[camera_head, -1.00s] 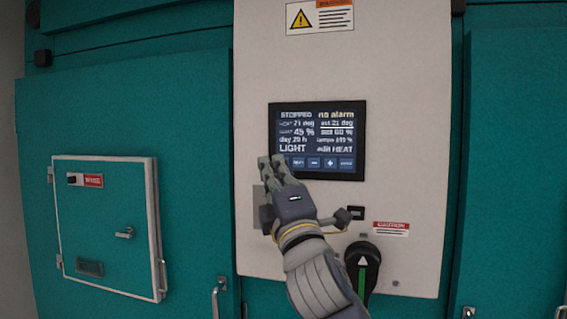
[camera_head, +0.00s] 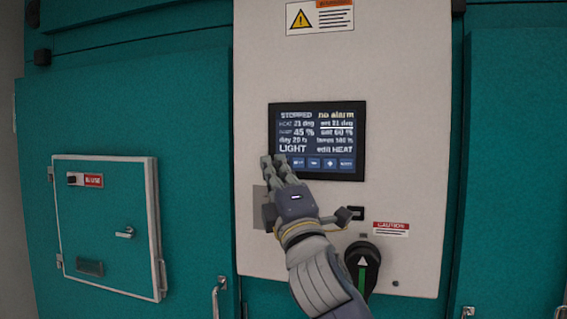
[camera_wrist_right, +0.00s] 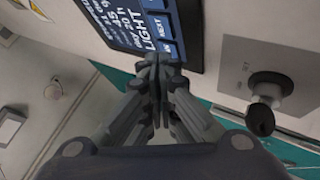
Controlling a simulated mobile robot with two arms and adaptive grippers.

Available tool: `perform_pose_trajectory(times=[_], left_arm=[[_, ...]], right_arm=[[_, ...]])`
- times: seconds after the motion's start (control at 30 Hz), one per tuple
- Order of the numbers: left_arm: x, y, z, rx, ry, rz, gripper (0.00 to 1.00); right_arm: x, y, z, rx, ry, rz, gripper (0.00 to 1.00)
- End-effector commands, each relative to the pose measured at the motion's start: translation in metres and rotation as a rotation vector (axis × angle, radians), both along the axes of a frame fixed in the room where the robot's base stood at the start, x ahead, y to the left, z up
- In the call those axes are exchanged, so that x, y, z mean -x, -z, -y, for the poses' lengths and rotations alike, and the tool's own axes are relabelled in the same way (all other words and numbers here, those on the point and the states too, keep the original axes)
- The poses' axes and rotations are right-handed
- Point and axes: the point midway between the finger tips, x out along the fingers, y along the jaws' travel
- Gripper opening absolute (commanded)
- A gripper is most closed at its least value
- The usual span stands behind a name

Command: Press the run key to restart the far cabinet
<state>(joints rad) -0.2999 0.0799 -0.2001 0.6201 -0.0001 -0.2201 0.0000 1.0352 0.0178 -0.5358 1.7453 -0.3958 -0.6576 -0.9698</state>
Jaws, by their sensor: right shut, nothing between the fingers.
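The control screen (camera_head: 318,141) is a dark panel on a pale cabinet front. It reads STOPPED, no alarm and LIGHT, with a row of small blue keys (camera_head: 330,163) along its bottom edge. My right gripper (camera_head: 273,161) is shut and empty, its fingertips at the screen's lower left corner, covering the left end of the key row. No key marked run can be read. In the right wrist view the shut fingertips (camera_wrist_right: 158,62) are close to the screen's edge (camera_wrist_right: 192,35), beside LIGHT and a NEXT key; I cannot tell whether they touch. My left gripper is out of view.
A black rotary switch (camera_head: 362,264) and a small black fitting (camera_head: 356,213) sit below the screen. A small teal hatch (camera_head: 108,226) with a handle is at the left. Teal doors (camera_head: 515,150) flank the panel. A warning label (camera_head: 320,18) is above.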

Motion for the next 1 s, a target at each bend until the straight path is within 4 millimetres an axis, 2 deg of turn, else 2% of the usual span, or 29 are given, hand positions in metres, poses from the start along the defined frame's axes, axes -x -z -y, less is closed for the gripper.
perform_pose_trajectory(times=[0.5, 1.0], left_arm=[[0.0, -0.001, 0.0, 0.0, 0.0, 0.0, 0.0], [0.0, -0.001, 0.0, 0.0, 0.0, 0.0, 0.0]], right_arm=[[-0.003, 0.0, 0.001, 0.0, 0.001, 0.0, 0.0], [0.011, 0.001, -0.003, 0.0, 0.001, -0.001, 0.0]])
